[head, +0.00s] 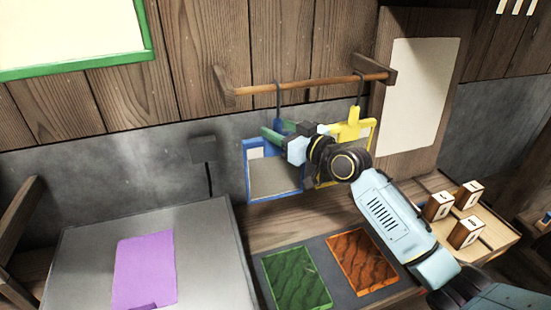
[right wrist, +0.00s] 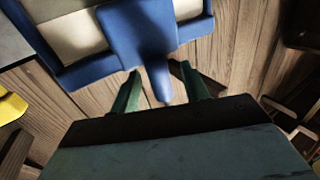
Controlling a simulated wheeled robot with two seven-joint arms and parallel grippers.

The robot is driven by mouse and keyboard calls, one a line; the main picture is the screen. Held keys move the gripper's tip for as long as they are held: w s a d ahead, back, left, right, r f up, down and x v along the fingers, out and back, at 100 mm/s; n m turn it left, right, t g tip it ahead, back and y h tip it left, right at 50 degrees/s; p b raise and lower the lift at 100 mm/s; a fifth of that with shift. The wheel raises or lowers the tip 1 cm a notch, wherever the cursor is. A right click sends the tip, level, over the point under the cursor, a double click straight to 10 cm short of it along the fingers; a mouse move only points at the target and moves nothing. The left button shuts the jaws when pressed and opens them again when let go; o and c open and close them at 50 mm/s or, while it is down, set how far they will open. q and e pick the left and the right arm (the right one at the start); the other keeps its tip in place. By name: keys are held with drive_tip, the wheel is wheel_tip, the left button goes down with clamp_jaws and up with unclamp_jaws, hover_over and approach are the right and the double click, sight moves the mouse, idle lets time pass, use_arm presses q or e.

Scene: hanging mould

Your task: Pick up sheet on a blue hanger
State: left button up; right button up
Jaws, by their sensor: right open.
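The blue hanger (head: 246,172) is a blue frame with a pale grey sheet (head: 275,174) in it, hanging by a dark hook from a wooden rod (head: 310,84). My right gripper (head: 274,131) is at the top of the blue hanger, its green fingers open. In the right wrist view, the blue hanger's tab (right wrist: 140,35) narrows to a stem that reaches between the two open fingers (right wrist: 160,85). Whether they touch it I cannot tell. A yellow hanger (head: 354,124) hangs to the right, partly hidden by my right wrist. My left gripper is not in view.
A grey table (head: 90,240) at left bears a purple sheet (head: 146,268). A dark mat (head: 318,257) below the hangers holds a green sheet (head: 296,277) and an orange sheet (head: 360,260). Several small wooden blocks (head: 438,206) stand at right. A wooden panel (head: 388,100) stands behind my right arm.

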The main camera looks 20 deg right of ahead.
drive_tip(key=shift+w+a, duration=0.25)
drive_tip(key=shift+w, duration=0.15)
clamp_jaws()
